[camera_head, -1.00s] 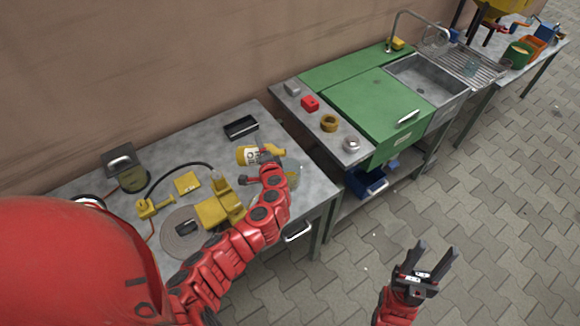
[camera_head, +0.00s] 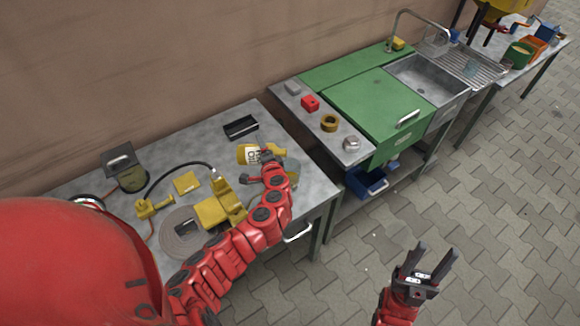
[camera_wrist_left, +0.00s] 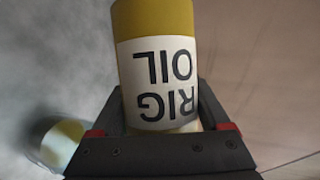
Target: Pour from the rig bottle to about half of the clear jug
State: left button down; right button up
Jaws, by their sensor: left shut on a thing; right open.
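The rig bottle (camera_head: 245,155), yellow with a white "RIG OIL" label, is held tilted far over above the left bench, its neck toward the right. My left gripper (camera_head: 268,157) is shut around it; the jaws and the upside-down label show in the left wrist view (camera_wrist_left: 165,120). The clear jug (camera_head: 292,168) stands on the bench below the neck, mostly hidden by my left arm. In the left wrist view a round vessel with something yellowish in it, apparently the jug (camera_wrist_left: 58,145), shows at lower left. Its level cannot be read. My right gripper (camera_head: 432,265) is open and empty over the paving.
A black tray (camera_head: 240,128), a yellow pad (camera_head: 187,182), a yellow tool (camera_head: 215,210) with a hose and a dark-topped container (camera_head: 128,172) occupy the bench. A green sink unit (camera_head: 375,105) stands to the right. The paving in front is clear.

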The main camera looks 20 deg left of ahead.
pick_arm(q)
jog(key=shift+m+b, duration=0.4)
jog(key=shift+b, duration=0.2)
dwell(1.2)
